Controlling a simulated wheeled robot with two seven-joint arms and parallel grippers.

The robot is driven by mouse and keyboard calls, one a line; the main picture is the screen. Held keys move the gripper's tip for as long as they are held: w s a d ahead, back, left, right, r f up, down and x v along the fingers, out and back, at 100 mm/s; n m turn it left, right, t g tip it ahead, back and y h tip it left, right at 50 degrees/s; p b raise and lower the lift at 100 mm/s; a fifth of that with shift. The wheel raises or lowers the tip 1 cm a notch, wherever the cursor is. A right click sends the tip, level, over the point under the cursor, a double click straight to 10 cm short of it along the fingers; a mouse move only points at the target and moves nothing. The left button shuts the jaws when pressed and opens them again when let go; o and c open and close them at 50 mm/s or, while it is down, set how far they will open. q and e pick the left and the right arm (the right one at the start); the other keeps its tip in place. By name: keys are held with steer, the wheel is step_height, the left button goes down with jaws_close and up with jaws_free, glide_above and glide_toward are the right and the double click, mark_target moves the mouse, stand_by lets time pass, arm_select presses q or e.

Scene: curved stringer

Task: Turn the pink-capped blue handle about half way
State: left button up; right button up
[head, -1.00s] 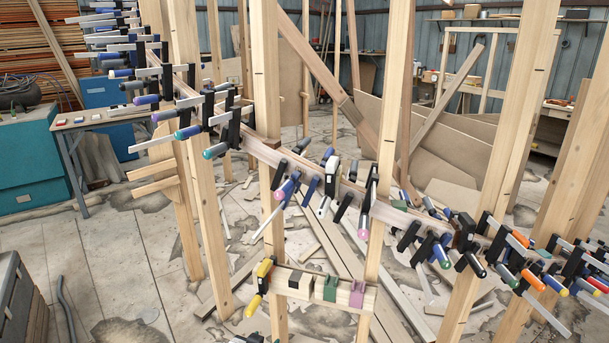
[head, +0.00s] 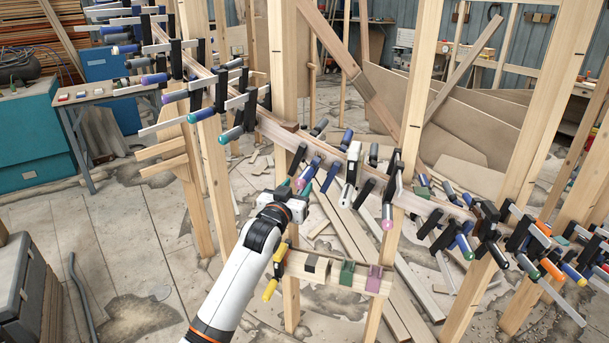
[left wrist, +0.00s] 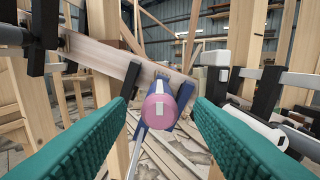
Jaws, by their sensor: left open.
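The pink-capped blue handle (left wrist: 160,106) shows in the left wrist view with its round pink end towards the camera and a white mark across the cap. It stands between the two teal fingers of my left gripper, with a gap on both sides. In the head view the same handle (head: 306,178) is on a clamp on the curved wooden stringer, just beyond my left gripper (head: 297,188). The left gripper is open and empty. A second handle with a pink cap (head: 388,219) hangs further right. My right gripper is not in view.
The curved stringer (head: 330,169) carries many clamps, close on both sides of my left gripper. Upright posts (head: 422,100) stand along it. A lower wooden rail (head: 328,272) with small coloured clips and a yellow-handled clamp lies under my left gripper.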

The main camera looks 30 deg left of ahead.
mark_target(304, 177)
arm_select(q)
steer(key=x, duration=0.6)
steer(key=shift+p, duration=0.35)
steer(key=c, duration=1)
